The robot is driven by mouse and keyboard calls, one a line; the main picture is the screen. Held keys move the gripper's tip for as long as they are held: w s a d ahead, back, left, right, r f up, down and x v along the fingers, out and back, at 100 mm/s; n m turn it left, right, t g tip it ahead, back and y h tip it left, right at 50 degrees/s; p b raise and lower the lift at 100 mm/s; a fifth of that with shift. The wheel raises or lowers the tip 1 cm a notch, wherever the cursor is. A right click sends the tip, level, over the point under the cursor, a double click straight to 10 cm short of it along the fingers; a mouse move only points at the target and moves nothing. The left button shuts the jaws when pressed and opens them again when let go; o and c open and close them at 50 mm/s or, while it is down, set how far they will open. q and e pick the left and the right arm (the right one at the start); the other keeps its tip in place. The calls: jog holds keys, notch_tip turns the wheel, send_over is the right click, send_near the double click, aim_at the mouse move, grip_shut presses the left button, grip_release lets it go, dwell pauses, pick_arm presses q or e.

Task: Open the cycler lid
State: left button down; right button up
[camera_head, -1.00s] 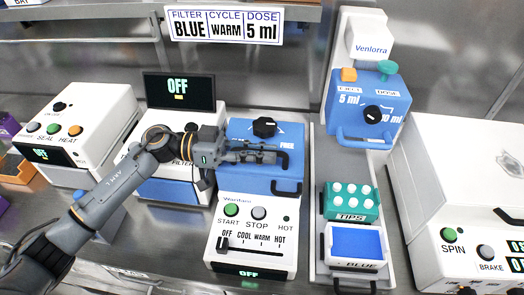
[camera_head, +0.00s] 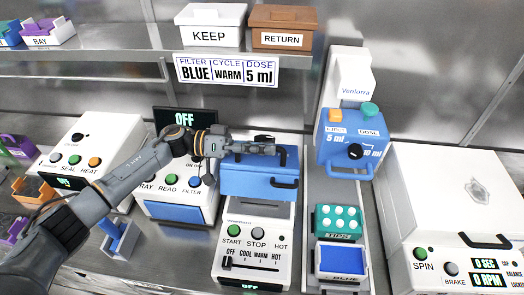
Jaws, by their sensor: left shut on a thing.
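The cycler (camera_head: 256,236) is a white unit with START and STOP buttons and a heat slider, in the middle of the head view. The exact contact cannot be made out. My right gripper is not in view.
The FILTER reader (camera_head: 180,212) stands left of the cycler, under my left arm. On the right are the blue Venlorra dispenser (camera_head: 340,145), the teal tips rack (camera_head: 338,222) and the white centrifuge (camera_head: 450,205). A shelf (camera_head: 110,62) runs above.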

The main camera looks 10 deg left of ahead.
pick_arm(q)
jog(key=shift+w+r+n+p, duration=0.35)
jog(key=shift+w+r+n, duration=0.15)
jog(key=shift+w, duration=0.3)
jog(key=shift+w+r+n+p, duration=0.3)
jog(key=shift+w+r+n, duration=0.15)
jog(key=shift+w, duration=0.35)
jog(key=shift+f, duration=0.1)
